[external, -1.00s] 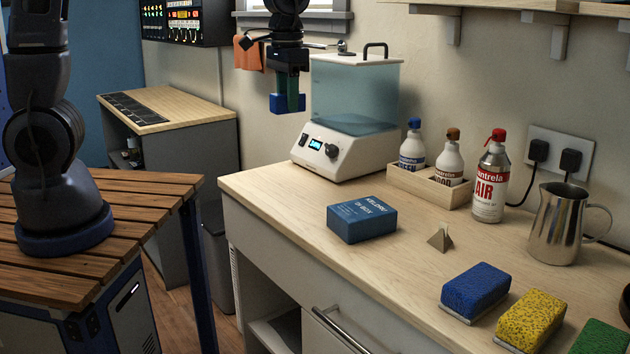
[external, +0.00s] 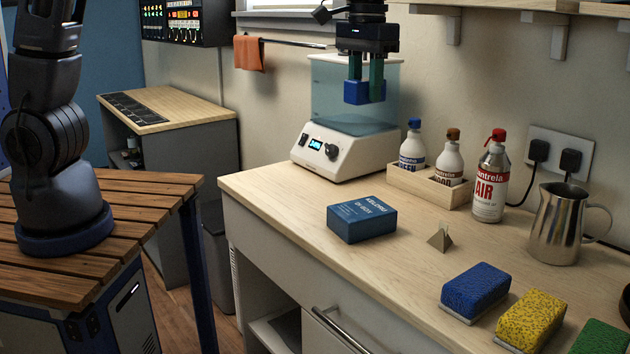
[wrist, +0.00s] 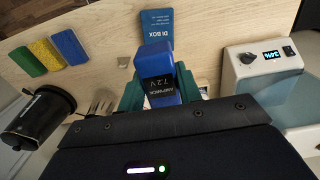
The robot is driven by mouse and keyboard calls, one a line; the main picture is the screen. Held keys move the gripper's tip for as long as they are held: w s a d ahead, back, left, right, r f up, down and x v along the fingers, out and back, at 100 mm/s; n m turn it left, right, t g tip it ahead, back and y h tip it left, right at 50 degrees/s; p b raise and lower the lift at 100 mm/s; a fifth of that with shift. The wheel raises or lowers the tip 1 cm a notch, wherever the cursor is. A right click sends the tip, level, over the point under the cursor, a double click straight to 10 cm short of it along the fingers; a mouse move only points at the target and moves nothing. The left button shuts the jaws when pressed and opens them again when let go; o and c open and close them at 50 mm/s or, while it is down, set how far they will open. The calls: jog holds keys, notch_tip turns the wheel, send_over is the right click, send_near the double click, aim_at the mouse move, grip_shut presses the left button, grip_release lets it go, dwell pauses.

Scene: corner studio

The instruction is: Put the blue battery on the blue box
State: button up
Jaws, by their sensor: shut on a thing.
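My gripper (external: 365,88) is shut on the blue battery (external: 357,92) and holds it in the air, above the counter and in front of the clear tank in the external view. In the wrist view the battery (wrist: 160,80) sits between the green fingers, with "7.2V" on its dark label. The blue box (external: 362,218) lies flat on the counter, lower than the battery and apart from it. In the wrist view the blue box (wrist: 156,22) shows beyond the battery, which hides part of it.
The water bath (external: 345,155) stands behind the box. A wooden caddy (external: 425,188) with two bottles, a red-capped air can (external: 491,180) and a metal jug (external: 560,222) stand to the right. A small pyramid (external: 440,238) and several sponges (external: 475,290) are nearer the front.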

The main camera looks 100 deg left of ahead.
aim_at(362, 208)
jog(key=shift+w+d+f, duration=0.15)
jog(key=shift+d+f, duration=0.05)
notch_tip(362, 208, down, 19)
jog(key=shift+f, duration=0.2)
dwell(0.4)
jog(key=shift+f, duration=0.15)
jog(key=o, duration=1.1)
